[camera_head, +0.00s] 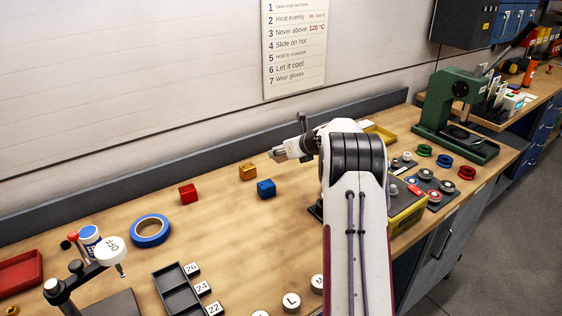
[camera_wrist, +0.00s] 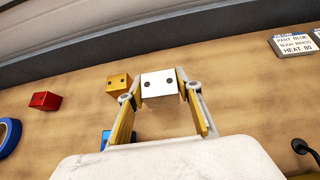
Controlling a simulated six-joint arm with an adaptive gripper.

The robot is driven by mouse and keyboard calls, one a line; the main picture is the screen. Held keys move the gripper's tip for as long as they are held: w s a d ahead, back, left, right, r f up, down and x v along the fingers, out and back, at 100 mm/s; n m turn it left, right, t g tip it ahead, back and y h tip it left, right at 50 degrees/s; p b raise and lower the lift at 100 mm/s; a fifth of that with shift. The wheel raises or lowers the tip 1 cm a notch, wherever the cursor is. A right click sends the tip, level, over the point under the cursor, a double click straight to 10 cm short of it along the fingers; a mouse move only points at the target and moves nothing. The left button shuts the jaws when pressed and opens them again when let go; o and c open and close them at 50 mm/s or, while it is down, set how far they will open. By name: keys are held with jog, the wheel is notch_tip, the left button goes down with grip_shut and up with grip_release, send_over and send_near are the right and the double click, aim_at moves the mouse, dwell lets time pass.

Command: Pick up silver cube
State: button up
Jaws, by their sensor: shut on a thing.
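The silver cube (camera_wrist: 159,84), pale with two dark dots on the visible face, sits between the two fingers of my gripper (camera_wrist: 160,94) in the wrist view. The fingers close on it from left and right. In the head view my gripper (camera_head: 281,154) points left at the end of my arm, behind the blue cube. The silver cube is hard to tell from the grey fingers there. It looks raised off the bench, but its exact height cannot be told.
A gold cube (camera_head: 248,171), a blue cube (camera_head: 266,188) and a red cube (camera_head: 188,194) stand on the wooden bench (camera_head: 225,225) near the gripper. A blue tape roll (camera_head: 150,231) lies farther left. A green press (camera_head: 446,105) stands right. The back wall borders the bench.

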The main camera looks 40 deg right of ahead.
jog(key=shift+r, duration=1.7)
